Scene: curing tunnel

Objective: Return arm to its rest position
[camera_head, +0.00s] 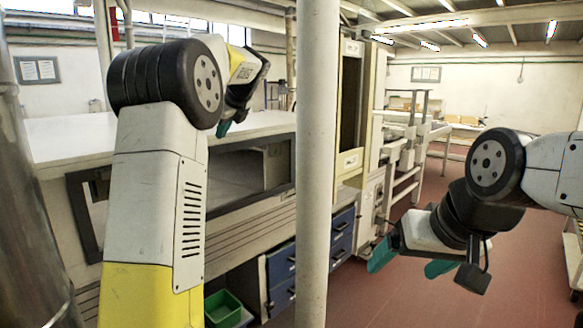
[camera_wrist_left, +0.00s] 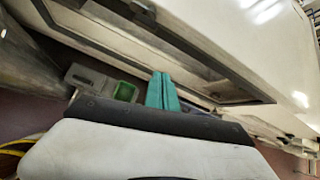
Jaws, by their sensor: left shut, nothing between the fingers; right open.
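My left arm rises from the bottom left of the head view and bends over at a black joint. My left gripper (camera_head: 223,128) is mostly hidden behind that arm, with a bit of teal fingertip showing in front of the white tunnel housing. In the left wrist view its two teal fingers (camera_wrist_left: 161,92) lie side by side, shut with nothing between them. My right gripper (camera_head: 410,262) hangs at the right of the head view over the red floor. Its teal fingers are apart and empty.
The white curing tunnel (camera_head: 75,140) with a dark window opening stands close behind my left arm. A pale vertical post (camera_head: 318,180) stands between the arms. Blue drawers (camera_head: 283,262) and a green bin (camera_head: 222,308) are below. Red floor (camera_head: 410,300) is open at right.

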